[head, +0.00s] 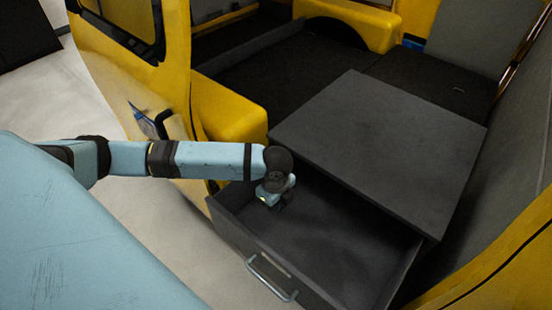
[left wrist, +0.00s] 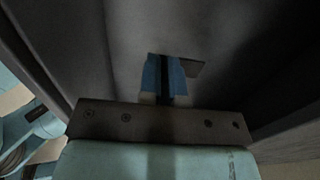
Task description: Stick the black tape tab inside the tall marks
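My left gripper (head: 277,196) is inside the open drawer, near its left end. In the left wrist view its two blue fingers (left wrist: 163,78) stand close together with a narrow dark strip between them. A small dark flat piece (left wrist: 194,68), which looks like the black tape tab, shows at the fingertips and sticks out to the right; it appears pinched there. Whether it touches the drawer surface I cannot tell. The tall marks cannot be made out in either view. My right gripper is not in view.
The dark drawer (head: 345,245) is pulled out below a grey top panel (head: 380,140), with a metal handle (head: 272,280) on its front. Yellow vehicle bodywork (head: 228,110) stands to the left. The drawer floor right of the gripper looks clear.

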